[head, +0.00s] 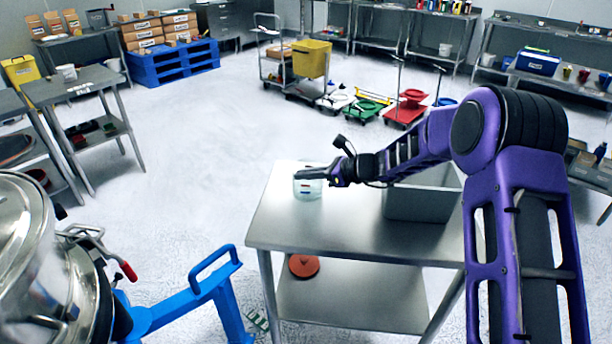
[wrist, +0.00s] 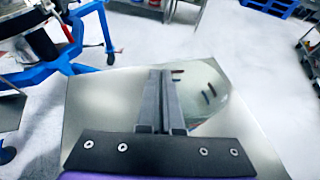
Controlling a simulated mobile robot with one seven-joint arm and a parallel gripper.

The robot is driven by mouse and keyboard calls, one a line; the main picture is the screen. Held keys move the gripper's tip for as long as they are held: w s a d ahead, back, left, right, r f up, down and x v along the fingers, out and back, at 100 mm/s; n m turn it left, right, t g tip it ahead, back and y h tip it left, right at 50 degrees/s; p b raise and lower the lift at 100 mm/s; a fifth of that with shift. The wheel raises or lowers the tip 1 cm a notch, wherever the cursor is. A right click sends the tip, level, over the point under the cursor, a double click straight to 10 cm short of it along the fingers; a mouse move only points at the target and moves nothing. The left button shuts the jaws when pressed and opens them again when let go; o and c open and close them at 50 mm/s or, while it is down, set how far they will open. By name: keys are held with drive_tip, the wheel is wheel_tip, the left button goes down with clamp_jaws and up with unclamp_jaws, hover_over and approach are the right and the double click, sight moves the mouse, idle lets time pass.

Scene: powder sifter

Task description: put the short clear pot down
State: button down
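The short clear pot (head: 307,189) is at the far left part of the steel table (head: 290,235). It looks upright, and I cannot tell whether its base touches the tabletop. My gripper (head: 308,174) reaches in from the right at the height of the pot's rim. In the wrist view, the two fingers of my gripper (wrist: 164,75) are close together with the pot's wall between them. The see-through pot (wrist: 212,88) extends to the right of the fingers. The fingers hide its near left edge.
A grey open bin (head: 422,205) stands on the table to the right of the pot. A red-brown round item (head: 304,265) lies on the lower shelf. A blue-framed machine (head: 190,297) stands at the left front. The tabletop's front middle is clear.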

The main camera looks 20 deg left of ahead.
drive_tip(key=shift+f, duration=0.2)
drive_tip(key=c, duration=1.1)
unclamp_jaws()
drive_tip(key=shift+r, duration=0.15)
drive_tip(key=shift+d+r, duration=0.1)
drive_tip(key=shift+r, duration=0.1)
drive_tip(key=v, duration=1.1)
drive_tip(key=shift+s+d+p, duration=0.15)
drive_tip(key=shift+d+p, duration=0.15)
drive_tip(key=shift+d, duration=0.1)
